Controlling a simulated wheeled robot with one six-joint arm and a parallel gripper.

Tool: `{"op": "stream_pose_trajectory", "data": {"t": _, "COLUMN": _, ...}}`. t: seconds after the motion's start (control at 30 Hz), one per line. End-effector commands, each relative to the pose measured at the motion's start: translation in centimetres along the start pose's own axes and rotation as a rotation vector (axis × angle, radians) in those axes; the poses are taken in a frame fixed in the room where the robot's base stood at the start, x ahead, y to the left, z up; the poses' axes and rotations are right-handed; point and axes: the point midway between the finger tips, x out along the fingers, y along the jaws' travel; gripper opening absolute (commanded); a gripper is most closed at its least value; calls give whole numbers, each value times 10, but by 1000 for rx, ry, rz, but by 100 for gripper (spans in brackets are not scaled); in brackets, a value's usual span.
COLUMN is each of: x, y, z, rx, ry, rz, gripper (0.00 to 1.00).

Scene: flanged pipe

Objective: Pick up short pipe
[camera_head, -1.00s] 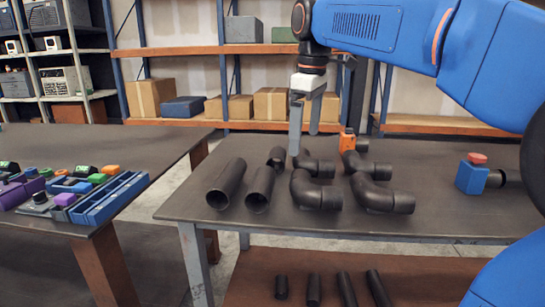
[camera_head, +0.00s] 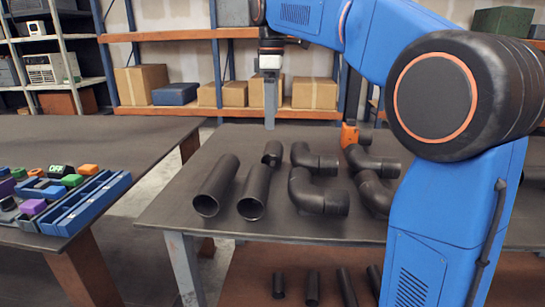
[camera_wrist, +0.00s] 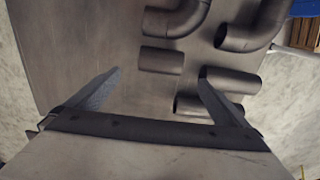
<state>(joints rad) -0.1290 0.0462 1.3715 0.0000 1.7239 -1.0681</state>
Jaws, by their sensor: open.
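The short pipe (camera_head: 272,153) is a dark tube lying at the far end of the table, just beyond a longer pipe. In the wrist view the short pipe (camera_wrist: 161,61) lies crosswise, ahead of the gap between the fingertips. My gripper (camera_head: 270,126) points down behind and above it, apart from it in the head view. In the wrist view my gripper (camera_wrist: 160,72) has its two fingers spread wide, with nothing between them.
Two longer pipes, one at the left (camera_head: 216,185) and one beside it (camera_head: 257,191), lie nearby. Several black elbows (camera_head: 319,194) lie to the right, and an orange part (camera_head: 350,132) stands behind. The table's (camera_head: 165,205) left side is clear.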

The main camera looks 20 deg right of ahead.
Motion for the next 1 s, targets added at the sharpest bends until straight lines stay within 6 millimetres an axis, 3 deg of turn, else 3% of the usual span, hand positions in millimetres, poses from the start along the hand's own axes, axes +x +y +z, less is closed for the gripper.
{"op": "stream_pose_trajectory", "data": {"t": 0.3, "x": 50, "y": 0, "z": 0, "rx": 1, "ry": -1, "rz": -2, "gripper": 100}}
{"op": "stream_pose_trajectory", "data": {"t": 0.57, "x": 66, "y": -1, "z": 1, "rx": 1, "ry": -1, "rz": -1, "gripper": 100}}
{"op": "stream_pose_trajectory", "data": {"t": 0.8, "x": 97, "y": -2, "z": 3, "rx": 1, "ry": -1, "rz": -2, "gripper": 100}}
{"op": "stream_pose_trajectory", "data": {"t": 1.0, "x": 111, "y": -2, "z": 2, "rx": 1, "ry": 0, "rz": 0, "gripper": 100}}
